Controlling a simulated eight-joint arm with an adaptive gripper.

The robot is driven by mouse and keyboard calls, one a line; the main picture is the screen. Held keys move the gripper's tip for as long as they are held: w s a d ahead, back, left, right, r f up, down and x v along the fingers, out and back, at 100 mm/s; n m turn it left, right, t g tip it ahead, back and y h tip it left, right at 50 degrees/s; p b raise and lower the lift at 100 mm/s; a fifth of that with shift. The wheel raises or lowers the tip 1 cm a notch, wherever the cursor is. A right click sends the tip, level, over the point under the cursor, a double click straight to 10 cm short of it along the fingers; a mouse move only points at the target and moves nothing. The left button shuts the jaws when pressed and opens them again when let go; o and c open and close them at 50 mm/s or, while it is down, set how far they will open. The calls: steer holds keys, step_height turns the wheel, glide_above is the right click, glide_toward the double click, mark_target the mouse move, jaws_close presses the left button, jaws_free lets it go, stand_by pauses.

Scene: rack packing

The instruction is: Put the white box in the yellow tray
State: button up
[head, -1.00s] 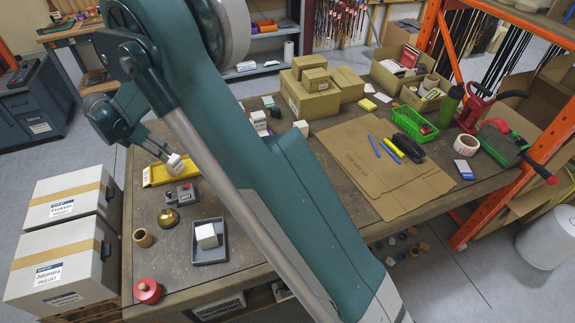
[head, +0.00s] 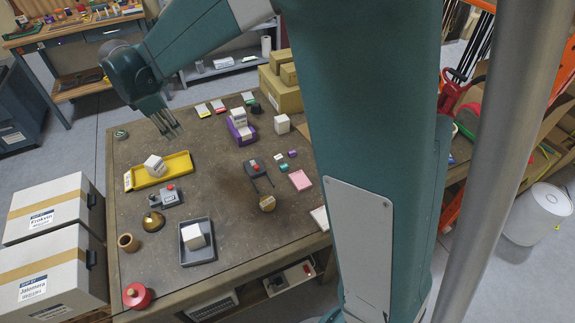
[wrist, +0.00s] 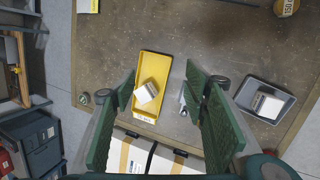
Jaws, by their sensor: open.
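A white box (head: 155,166) sits tilted inside the yellow tray (head: 178,165) at the left of the workbench, near the tray's left end. In the wrist view the white box (wrist: 146,92) rests in the yellow tray (wrist: 154,60), which lies between my two fingers in the picture. My gripper (head: 172,130) is open and empty, above and behind the tray, apart from the box. It also shows in the wrist view (wrist: 160,105) with its fingers spread wide. Another white box (head: 194,236) stands in a grey tray (head: 204,257) nearer the bench's front edge.
A grey device with a red button (head: 167,197), a brass bell (head: 153,221), a wooden cup (head: 128,243) and a red round object (head: 137,296) stand near the tray. A purple holder (head: 242,135) with white boxes is farther right.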

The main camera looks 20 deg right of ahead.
steer(key=s+d+r+m+t+y, duration=0.1)
steer(key=s+d+r+m, duration=0.35)
steer(key=s+d, duration=0.4)
steer(key=s+d+r+m, duration=0.45)
steer(key=s+d, duration=0.25)
steer(key=s, duration=0.2)
steer(key=s+d+f+m+t, duration=0.1)
steer(key=s+d+m, duration=0.3)
steer(key=s, duration=0.6)
steer(key=s+d+f+m+t, duration=0.1)
steer(key=s+d+f+m, duration=0.2)
steer(key=s, duration=0.6)
steer(key=d+m, duration=0.2)
steer(key=m, duration=0.1)
steer(key=shift+s+d+m+y, duration=0.2)
steer(key=shift+s+m+y, duration=0.2)
